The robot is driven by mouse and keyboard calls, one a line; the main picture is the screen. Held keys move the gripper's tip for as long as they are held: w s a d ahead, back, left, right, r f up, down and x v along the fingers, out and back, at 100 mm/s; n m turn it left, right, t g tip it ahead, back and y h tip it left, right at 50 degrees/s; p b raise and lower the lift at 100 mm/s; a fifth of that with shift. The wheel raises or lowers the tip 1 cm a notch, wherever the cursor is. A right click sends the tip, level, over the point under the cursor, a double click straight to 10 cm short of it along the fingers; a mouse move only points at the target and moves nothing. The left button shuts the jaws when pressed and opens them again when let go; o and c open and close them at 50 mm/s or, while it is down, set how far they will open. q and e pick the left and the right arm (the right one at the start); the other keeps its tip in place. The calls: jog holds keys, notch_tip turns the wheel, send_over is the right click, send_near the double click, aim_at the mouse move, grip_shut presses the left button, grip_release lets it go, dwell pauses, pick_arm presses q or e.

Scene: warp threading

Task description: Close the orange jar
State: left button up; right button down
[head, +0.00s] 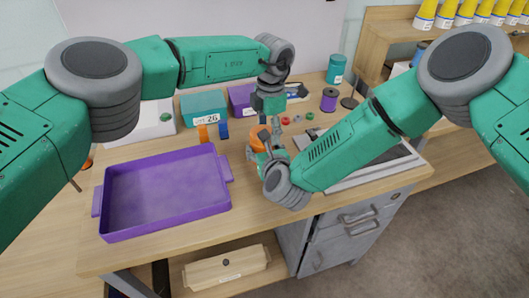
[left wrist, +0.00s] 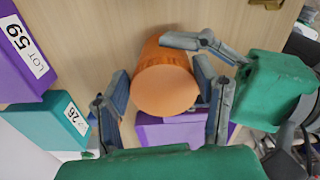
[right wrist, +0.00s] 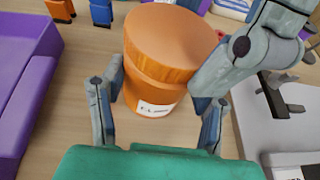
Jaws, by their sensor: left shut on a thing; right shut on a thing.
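The orange jar (head: 257,136) stands upright near the table's middle. Its label shows low on the body (right wrist: 152,108) in the right wrist view. A wide orange lid (right wrist: 170,35) sits on top; I cannot tell whether it is fully seated. My left gripper (head: 268,105) comes from above, its fingers shut around the lid, whose round top (left wrist: 165,92) shows in the left wrist view. My right gripper (head: 262,150) is shut on the jar's body from the front, with one finger on each side in the right wrist view (right wrist: 158,112). The fingers partly hide the jar in the head view.
A purple tray (head: 165,190) lies to the left. A teal bin (head: 203,104) and a purple bin (head: 240,98) stand behind the jar. Small orange and blue items (head: 224,130) stand left of it. A purple spool (head: 329,99) and teal container (head: 336,68) are at the back right.

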pick_arm(q)
jog(key=shift+w+d+r, duration=0.1)
jog(key=shift+w+d, duration=0.2)
jog(key=shift+d, duration=0.15)
pick_arm(e)
jog(key=shift+s+d+f, duration=0.15)
jog(key=shift+s+d, duration=0.05)
jog(key=shift+d, duration=0.55)
pick_arm(q)
jog(key=o, duration=1.3)
jog(key=shift+a, duration=0.45)
pick_arm(e)
jog(key=shift+a, duration=0.35)
pick_arm(q)
jog(key=shift+s, duration=0.2)
pick_arm(e)
jog(key=shift+a, duration=0.15)
